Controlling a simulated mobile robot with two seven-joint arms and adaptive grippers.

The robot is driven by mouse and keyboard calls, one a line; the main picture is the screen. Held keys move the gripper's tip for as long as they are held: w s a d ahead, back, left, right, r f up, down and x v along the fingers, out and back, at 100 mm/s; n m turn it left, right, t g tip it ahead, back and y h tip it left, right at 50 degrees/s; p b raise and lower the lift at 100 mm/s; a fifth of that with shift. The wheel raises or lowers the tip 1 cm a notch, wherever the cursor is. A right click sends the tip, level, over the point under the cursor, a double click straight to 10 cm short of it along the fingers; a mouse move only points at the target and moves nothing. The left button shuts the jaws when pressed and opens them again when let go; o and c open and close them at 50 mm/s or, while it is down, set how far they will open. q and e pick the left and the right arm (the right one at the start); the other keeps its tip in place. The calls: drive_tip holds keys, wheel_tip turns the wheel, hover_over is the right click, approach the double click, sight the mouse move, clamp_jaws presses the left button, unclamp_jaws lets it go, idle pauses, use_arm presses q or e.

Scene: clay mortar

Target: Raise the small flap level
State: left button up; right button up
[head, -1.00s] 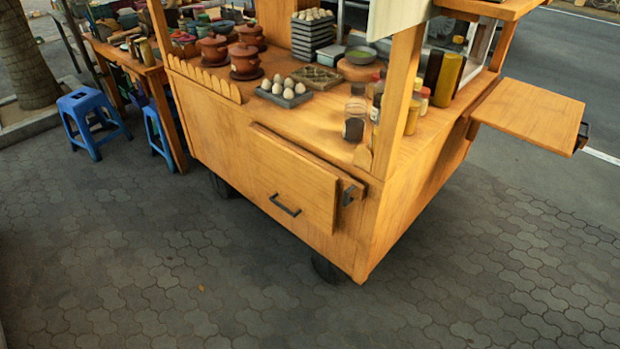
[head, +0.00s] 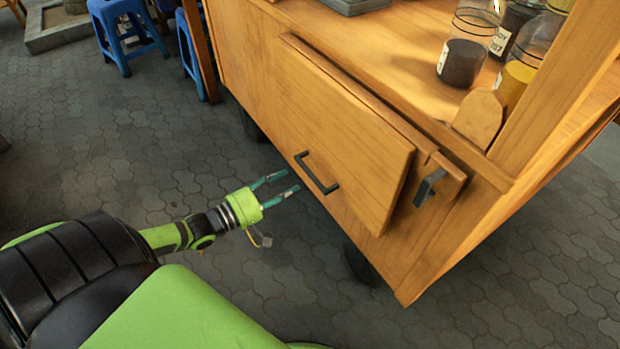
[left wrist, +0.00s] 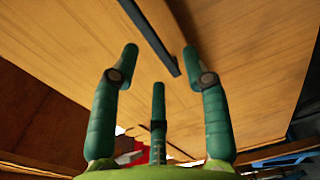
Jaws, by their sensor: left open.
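The small flap (head: 340,135) is a wooden panel hanging down on the front of the wooden cart, with its top edge just under the countertop. A black bar handle (head: 317,174) sits near its lower edge. My left gripper (head: 290,182) is open and empty, just left of the handle, its green fingers pointing towards it. In the left wrist view the spread fingers (left wrist: 160,56) face the wooden panel (left wrist: 235,60), and the dark handle bar (left wrist: 148,35) shows between and beyond the tips. I cannot tell whether they touch. My right gripper is not in view.
A dark metal bracket (head: 429,187) is fixed on a wooden block beside the flap. Jars (head: 466,50) stand on the countertop above. A black wheel (head: 361,264) is under the cart. Blue stools (head: 128,32) stand at the back left. The paving in front is clear.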

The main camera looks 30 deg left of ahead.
sight(309, 174)
use_arm(q)
drive_tip(key=shift+w+d+r+h, duration=0.3)
drive_tip(key=shift+w+d+r, duration=0.1)
drive_tip(key=shift+d, duration=0.05)
drive_tip(key=b+x, duration=0.1)
drive_tip(key=x, duration=0.5)
drive_tip(key=shift+w+r+b, duration=0.1)
drive_tip(key=shift+w+b, duration=0.15)
drive_tip(key=shift+b, duration=0.15)
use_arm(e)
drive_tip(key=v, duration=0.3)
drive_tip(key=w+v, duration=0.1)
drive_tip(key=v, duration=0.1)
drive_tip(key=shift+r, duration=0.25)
use_arm(q)
clamp_jaws()
